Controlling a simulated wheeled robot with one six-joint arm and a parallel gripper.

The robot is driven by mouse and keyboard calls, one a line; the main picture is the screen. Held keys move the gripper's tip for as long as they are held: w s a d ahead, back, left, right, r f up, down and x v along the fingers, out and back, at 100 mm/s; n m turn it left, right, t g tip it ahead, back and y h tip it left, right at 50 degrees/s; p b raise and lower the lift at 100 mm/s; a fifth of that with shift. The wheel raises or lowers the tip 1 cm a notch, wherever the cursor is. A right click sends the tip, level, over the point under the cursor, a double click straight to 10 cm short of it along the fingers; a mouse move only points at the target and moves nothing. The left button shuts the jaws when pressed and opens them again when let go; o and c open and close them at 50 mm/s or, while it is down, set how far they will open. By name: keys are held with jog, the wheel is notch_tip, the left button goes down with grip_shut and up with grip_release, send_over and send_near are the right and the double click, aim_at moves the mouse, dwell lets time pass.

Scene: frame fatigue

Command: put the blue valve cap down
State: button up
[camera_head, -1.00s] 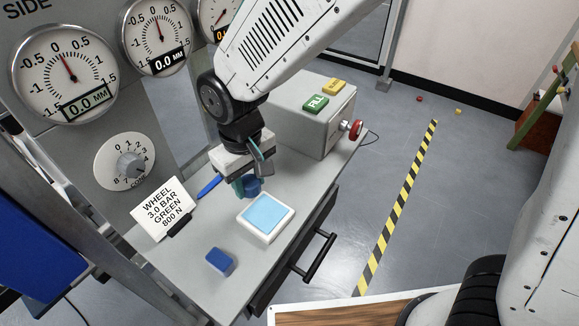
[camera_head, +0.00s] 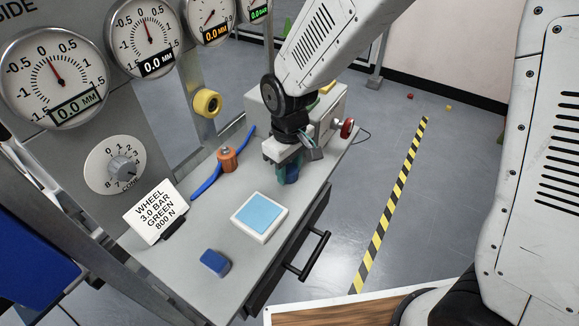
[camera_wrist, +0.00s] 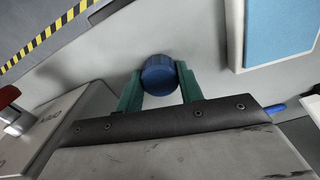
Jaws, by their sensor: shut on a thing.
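The blue valve cap (camera_wrist: 158,75) is a round, ribbed, dark blue piece between the green fingers of my gripper (camera_wrist: 160,88) in the wrist view. My gripper is shut on it. In the head view my gripper (camera_head: 290,172) points down over the right part of the grey bench top (camera_head: 195,262), and the cap is mostly hidden behind the fingers. I cannot tell whether the cap touches the bench.
A white tray with a light blue pad (camera_head: 260,213) lies left of my gripper, and a blue block (camera_head: 215,262) nearer the front. An orange fitting (camera_head: 228,158) with a blue hose (camera_head: 207,187) stands behind. The control box (camera_head: 335,108) with a red knob (camera_head: 347,128) is close on the right.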

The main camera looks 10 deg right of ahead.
aim_at(290, 168)
jog(key=o, duration=1.1)
jog(key=shift+f, duration=0.1)
notch_tip(290, 168, up, 12)
jog(key=shift+r, duration=0.2)
jog(key=s+d+r+m, duration=0.2)
jog(key=s+d+r, duration=0.2)
jog(key=d, duration=0.2)
jog(key=s+d+r+m, duration=0.2)
jog(key=s+d+r, duration=0.1)
jog(key=d, duration=0.3)
jog(key=s+d+m, duration=0.1)
jog(key=s+d, duration=0.2)
jog(key=s, duration=0.1)
jog(key=s+d+m, duration=0.1)
jog(key=s+d, duration=0.2)
jog(key=s, duration=0.1)
jog(key=s+d+r+m+t, duration=0.1)
jog(key=s+d+m, duration=0.1)
jog(key=s+d, duration=0.1)
jog(key=shift+s+r, duration=0.1)
jog(key=shift+s, duration=0.8)
